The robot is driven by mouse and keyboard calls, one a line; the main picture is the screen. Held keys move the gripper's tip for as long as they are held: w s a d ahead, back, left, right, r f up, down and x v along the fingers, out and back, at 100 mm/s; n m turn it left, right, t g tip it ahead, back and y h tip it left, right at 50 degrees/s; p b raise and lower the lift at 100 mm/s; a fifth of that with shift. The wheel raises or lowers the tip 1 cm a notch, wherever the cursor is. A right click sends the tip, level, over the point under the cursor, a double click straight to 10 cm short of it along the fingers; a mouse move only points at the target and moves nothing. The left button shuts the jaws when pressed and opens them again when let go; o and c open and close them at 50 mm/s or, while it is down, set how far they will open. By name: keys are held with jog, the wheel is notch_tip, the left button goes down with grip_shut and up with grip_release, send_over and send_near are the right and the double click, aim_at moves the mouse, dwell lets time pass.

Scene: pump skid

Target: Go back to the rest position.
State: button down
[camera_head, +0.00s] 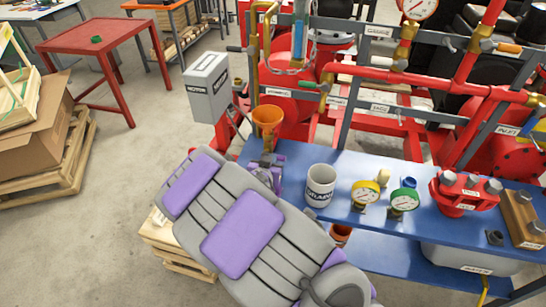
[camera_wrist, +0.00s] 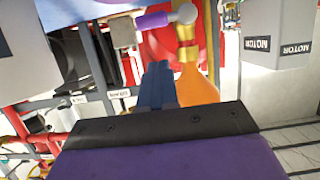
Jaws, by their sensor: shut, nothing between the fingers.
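My gripper (camera_head: 266,165) is at the end of my folded grey and purple arm, just below the orange funnel and near the left end of the blue bench. It looks shut and empty. My arm lies folded low over the front left of the bench. In the wrist view a dark mounting bar and a purple panel fill the bottom. An orange piece (camera_wrist: 195,85) shows close beyond them, probably the funnel; I cannot tell the gap to it.
A grey motor box (camera_head: 208,87) stands left. Red pipes (camera_head: 455,90) rise behind. Floor at left is partly clear.

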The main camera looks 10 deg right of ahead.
jog(key=shift+v, duration=0.85)
jog(key=shift+s+a+g+y, duration=0.1)
jog(key=shift+s+g+y, duration=0.3)
jog(key=shift+g, duration=0.1)
jog(key=s+r+n+g+y, duration=0.2)
jog(key=s+r+g, duration=0.1)
jog(key=s, duration=1)
jog(key=s+r+n+g+y, duration=0.1)
jog(key=s+r+g, duration=0.3)
jog(key=s, duration=1)
jog(key=s+r+n+g+y, duration=0.2)
jog(key=s+r+g, duration=0.2)
jog(key=s, duration=0.9)
jog(key=shift+d+n+g+y, duration=0.3)
jog(key=shift+g+y, duration=0.1)
jog(key=shift+g, duration=0.7)
jog(key=shift+s+r, duration=0.1)
jog(key=shift+s, duration=0.05)
